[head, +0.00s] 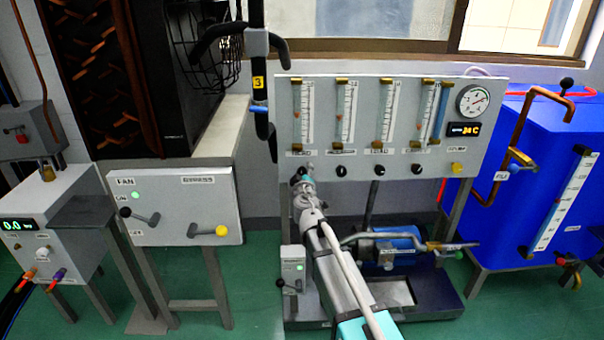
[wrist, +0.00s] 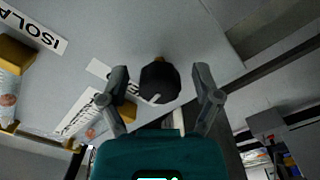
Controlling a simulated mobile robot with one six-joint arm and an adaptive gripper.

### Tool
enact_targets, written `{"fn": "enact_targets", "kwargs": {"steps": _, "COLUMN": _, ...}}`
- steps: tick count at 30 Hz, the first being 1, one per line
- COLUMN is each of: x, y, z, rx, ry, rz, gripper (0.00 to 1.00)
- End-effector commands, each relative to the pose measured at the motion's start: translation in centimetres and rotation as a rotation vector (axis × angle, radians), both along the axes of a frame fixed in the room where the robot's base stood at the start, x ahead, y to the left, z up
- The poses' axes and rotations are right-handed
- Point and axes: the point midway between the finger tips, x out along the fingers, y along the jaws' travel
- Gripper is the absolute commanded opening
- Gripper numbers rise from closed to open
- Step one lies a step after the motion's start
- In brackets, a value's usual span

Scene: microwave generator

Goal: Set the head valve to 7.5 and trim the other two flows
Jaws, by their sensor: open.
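A grey panel (head: 480,155) carries several upright flow tubes with brass ends. The leftmost tube (head: 307,115) stands above my gripper (head: 303,176), which is at the panel's lower left. In the wrist view, a round black knob (wrist: 160,83) with a white mark sits between the open fingers of my gripper (wrist: 161,78). I cannot tell whether either finger touches it. The arm hides this knob in the head view. Two more black knobs, the second (head: 341,171) and the third (head: 380,170), show to its right. The scale readings are too small to read.
A round gauge (head: 473,100) and a small orange display (head: 469,129) are on the panel's right. A blue tank (head: 540,140) stands to the right. A lever box (head: 180,205) stands left. Pipes and a blue pump (head: 400,240) lie below the panel.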

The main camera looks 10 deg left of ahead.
Motion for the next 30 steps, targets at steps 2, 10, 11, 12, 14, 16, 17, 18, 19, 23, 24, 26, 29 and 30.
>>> {"fn": "enact_targets", "kwargs": {"steps": 2, "x": -0.01, "y": -0.02, "z": 0.00, "rx": 0.000, "ry": 0.000, "rz": 0.000, "gripper": 0.81}}
{"fn": "enact_targets", "kwargs": {"steps": 10, "x": -0.02, "y": -0.02, "z": 0.00, "rx": 0.000, "ry": 0.000, "rz": 0.000, "gripper": 0.33}}
{"fn": "enact_targets", "kwargs": {"steps": 11, "x": -0.02, "y": -0.02, "z": 0.00, "rx": 0.000, "ry": 0.000, "rz": 0.000, "gripper": 0.28}}
{"fn": "enact_targets", "kwargs": {"steps": 12, "x": -0.01, "y": -0.02, "z": 0.00, "rx": 0.000, "ry": 0.000, "rz": 0.000, "gripper": 0.20}}
{"fn": "enact_targets", "kwargs": {"steps": 14, "x": -0.01, "y": -0.02, "z": 0.00, "rx": 0.000, "ry": 0.000, "rz": 0.000, "gripper": 0.09}}
{"fn": "enact_targets", "kwargs": {"steps": 16, "x": 0.00, "y": -0.01, "z": -0.01, "rx": 0.000, "ry": 0.000, "rz": 0.000, "gripper": 0.00}}
{"fn": "enact_targets", "kwargs": {"steps": 17, "x": 0.00, "y": 0.00, "z": 0.00, "rx": 0.000, "ry": 0.000, "rz": 0.000, "gripper": 0.00}}
{"fn": "enact_targets", "kwargs": {"steps": 18, "x": 0.00, "y": 0.00, "z": 0.00, "rx": -0.002, "ry": -0.001, "rz": 0.000, "gripper": 0.00}}
{"fn": "enact_targets", "kwargs": {"steps": 19, "x": 0.00, "y": 0.00, "z": 0.00, "rx": -0.004, "ry": -0.001, "rz": 0.000, "gripper": 0.00}}
{"fn": "enact_targets", "kwargs": {"steps": 23, "x": 0.01, "y": 0.01, "z": 0.01, "rx": -0.038, "ry": -0.010, "rz": 0.000, "gripper": 0.00}}
{"fn": "enact_targets", "kwargs": {"steps": 24, "x": 0.02, "y": 0.01, "z": 0.01, "rx": -0.056, "ry": -0.016, "rz": 0.000, "gripper": 0.00}}
{"fn": "enact_targets", "kwargs": {"steps": 26, "x": 0.02, "y": 0.01, "z": 0.03, "rx": -0.089, "ry": -0.026, "rz": 0.001, "gripper": 0.00}}
{"fn": "enact_targets", "kwargs": {"steps": 29, "x": 0.03, "y": 0.01, "z": 0.04, "rx": -0.157, "ry": -0.045, "rz": 0.000, "gripper": 0.00}}
{"fn": "enact_targets", "kwargs": {"steps": 30, "x": 0.03, "y": 0.01, "z": 0.04, "rx": -0.184, "ry": -0.052, "rz": 0.001, "gripper": 0.00}}
